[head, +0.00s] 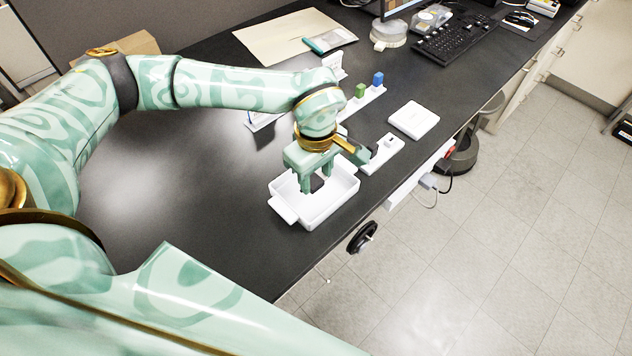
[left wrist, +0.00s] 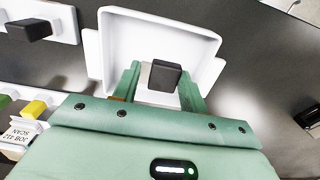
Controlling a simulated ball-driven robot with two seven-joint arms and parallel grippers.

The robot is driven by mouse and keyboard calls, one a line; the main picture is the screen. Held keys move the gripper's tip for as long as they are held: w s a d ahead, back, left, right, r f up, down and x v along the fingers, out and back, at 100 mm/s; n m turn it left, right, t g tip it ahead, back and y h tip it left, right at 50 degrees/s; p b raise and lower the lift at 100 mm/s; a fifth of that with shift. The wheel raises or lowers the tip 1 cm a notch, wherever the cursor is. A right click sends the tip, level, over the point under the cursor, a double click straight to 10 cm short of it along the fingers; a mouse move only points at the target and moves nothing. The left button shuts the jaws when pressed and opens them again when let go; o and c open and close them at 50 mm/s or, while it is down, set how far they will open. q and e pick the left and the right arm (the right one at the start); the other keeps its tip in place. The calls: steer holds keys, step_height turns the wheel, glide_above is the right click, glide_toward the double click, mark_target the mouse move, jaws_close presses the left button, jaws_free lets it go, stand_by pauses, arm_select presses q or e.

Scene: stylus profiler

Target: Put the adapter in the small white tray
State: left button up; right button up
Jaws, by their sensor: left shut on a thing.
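The small white tray (head: 340,209) stands on the black bench near its front edge, and its inside shows in the left wrist view (left wrist: 112,40). My left gripper (head: 317,187) points down into the tray from above. Its fingers are shut on the adapter (head: 317,183), a small black block, which also shows between the fingers in the left wrist view (left wrist: 165,76). The adapter is over or within the tray's walls; I cannot tell whether it touches the floor. My right gripper is not in view.
A white holder (head: 383,156) with a dark piece stands just behind the tray. Behind are a white square box (head: 414,119), a strip with green (head: 360,90) and blue (head: 377,79) blocks, and a keyboard (head: 458,40).

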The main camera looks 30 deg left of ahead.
mark_target(316, 175)
arm_select(q)
steer(key=shift+w+a+f, duration=0.1)
steer(key=shift+w+f, duration=0.05)
steer(key=shift+f, duration=0.05)
steer(key=f, duration=0.4)
steer(key=shift+w+a+b, duration=0.2)
steer(key=shift+w+b, duration=0.1)
steer(key=shift+r, duration=0.1)
steer(key=o, duration=0.9)
steer(key=shift+o, duration=0.2)
step_height(316, 175, up, 12)
steer(key=shift+r+p, duration=0.1)
steer(key=shift+p, duration=0.7)
